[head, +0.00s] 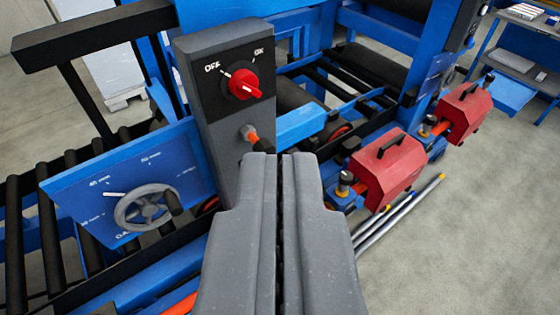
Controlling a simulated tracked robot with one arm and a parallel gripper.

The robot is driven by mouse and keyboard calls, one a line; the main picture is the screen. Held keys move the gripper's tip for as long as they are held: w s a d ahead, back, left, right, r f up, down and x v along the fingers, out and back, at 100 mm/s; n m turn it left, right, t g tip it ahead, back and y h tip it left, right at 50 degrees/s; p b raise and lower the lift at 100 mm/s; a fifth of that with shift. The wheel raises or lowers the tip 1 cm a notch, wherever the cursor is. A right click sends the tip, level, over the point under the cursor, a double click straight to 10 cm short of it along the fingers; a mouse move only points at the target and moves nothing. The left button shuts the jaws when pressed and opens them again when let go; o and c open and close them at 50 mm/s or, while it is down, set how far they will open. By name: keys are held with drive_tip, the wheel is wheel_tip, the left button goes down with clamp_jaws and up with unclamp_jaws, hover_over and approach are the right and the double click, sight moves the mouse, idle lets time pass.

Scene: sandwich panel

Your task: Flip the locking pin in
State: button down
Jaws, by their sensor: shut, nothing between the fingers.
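A small grey stub with an orange part (251,134) juts from the front of a dark grey control post (208,95), below its red switch. It looks like the locking pin, but I cannot be sure. My gripper (279,160) is shut and empty, pointing forward.
A red rotary switch (243,85) sits between OFF and ON marks. A blue panel with a grey handwheel (146,208) stands left, before a roller conveyor (48,225). Red motor housings (388,172) and loose rods (402,215) lie right. Open floor (480,240) is at the right.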

drive_tip(key=w+d+f+m+y+p, duration=0.2)
drive_tip(key=w+d+f+m+y, duration=0.2)
drive_tip(key=f, duration=0.8)
drive_tip(key=w+d+f+m+g+y+p, duration=0.1)
drive_tip(key=w+d+f+m+y+p, duration=0.1)
drive_tip(key=w+f+m+y, duration=0.4)
wheel_tip(320, 180, down, 7)
drive_tip(key=w+d, duration=0.1)
drive_tip(key=w, duration=0.2)
drive_tip(key=shift+d+m, duration=0.4)
drive_tip(key=shift+a+f, duration=0.1)
drive_tip(key=p+x, duration=0.2)
drive_tip(key=x, duration=1.1)
drive_tip(key=shift+w+a+p, duration=0.2)
drive_tip(key=shift+w+p, duration=0.2)
